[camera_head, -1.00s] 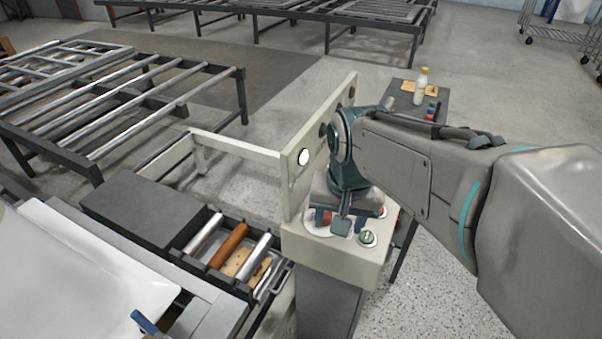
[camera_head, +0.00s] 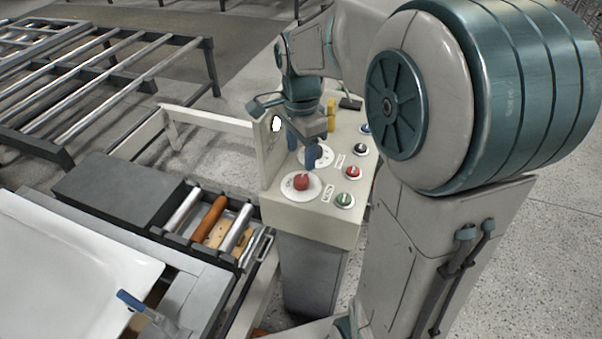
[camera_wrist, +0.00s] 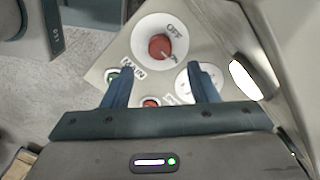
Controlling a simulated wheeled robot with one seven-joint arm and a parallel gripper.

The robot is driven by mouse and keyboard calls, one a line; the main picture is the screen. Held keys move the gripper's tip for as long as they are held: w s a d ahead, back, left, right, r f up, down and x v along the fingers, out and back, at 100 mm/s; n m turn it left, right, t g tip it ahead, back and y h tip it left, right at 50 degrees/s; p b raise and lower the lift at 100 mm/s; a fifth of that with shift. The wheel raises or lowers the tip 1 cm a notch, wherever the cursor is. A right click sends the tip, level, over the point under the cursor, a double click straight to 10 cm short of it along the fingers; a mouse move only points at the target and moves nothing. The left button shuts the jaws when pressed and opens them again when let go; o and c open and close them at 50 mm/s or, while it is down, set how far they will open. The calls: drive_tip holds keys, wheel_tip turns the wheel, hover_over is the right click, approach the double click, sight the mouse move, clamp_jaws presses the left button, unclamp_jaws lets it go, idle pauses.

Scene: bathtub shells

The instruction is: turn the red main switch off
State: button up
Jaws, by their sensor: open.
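The red main switch (camera_head: 302,182) is a round knob on a white disc at the front left of the pale control panel (camera_head: 325,225). The wrist view shows the red main switch (camera_wrist: 160,47) with an OFF mark at its upper right and a MAIN label beside it. A small mark on the knob's lower right is too small to read surely. My gripper (camera_head: 302,147) is open and empty, its blue fingers pointing down behind the red switch in the head view. In the wrist view my gripper (camera_wrist: 158,68) has its fingertips apart, below and either side of the knob.
A second white dial (camera_head: 322,161) is partly hidden by a finger. A smaller red knob (camera_head: 352,172), a green knob (camera_head: 344,200) and a blue knob (camera_head: 365,128) stand to the right. An upright plate (camera_head: 268,160) edges the panel's left. Rollers (camera_head: 210,218) lie left of it.

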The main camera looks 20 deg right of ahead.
sight(301, 178)
wheel_tip(301, 178, down, 8)
drive_tip(key=shift+r, duration=0.1)
drive_tip(key=c, duration=1)
